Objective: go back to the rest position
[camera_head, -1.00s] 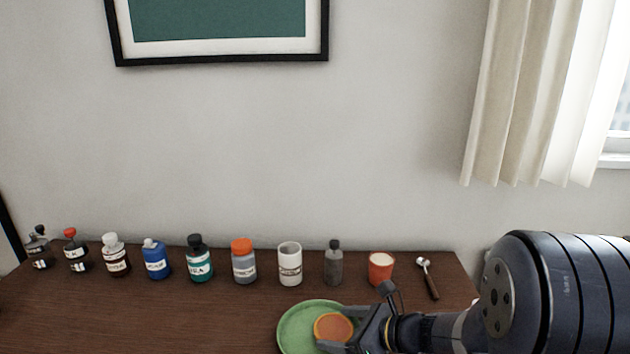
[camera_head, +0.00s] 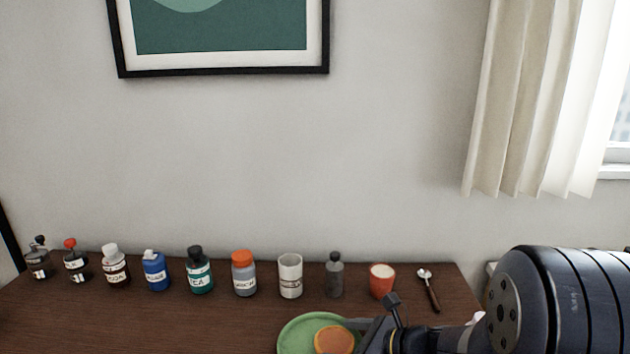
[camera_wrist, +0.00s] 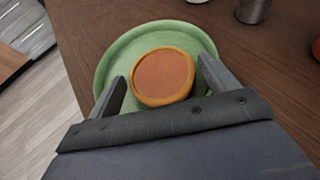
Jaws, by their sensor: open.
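My gripper (camera_wrist: 160,88) is open in the wrist view, with its two fingers apart over a green plate (camera_wrist: 112,57). An orange round object with a brownish top (camera_wrist: 162,76) lies on the plate between the fingertips, and I see no finger clearly touching it. In the head view the green plate (camera_head: 291,334) and the orange object (camera_head: 334,341) are at the lower edge, partly cut off. My gripper (camera_head: 360,335) shows there just right of the orange object, its tips partly hidden.
Several bottles and jars, including a blue one (camera_head: 155,272), stand in a row along the back of the brown table (camera_head: 150,325). A white cup (camera_head: 290,275), grey bottle (camera_head: 335,276), orange cup (camera_head: 382,281) and spoon (camera_head: 430,290) continue it rightward. The table's left front is clear.

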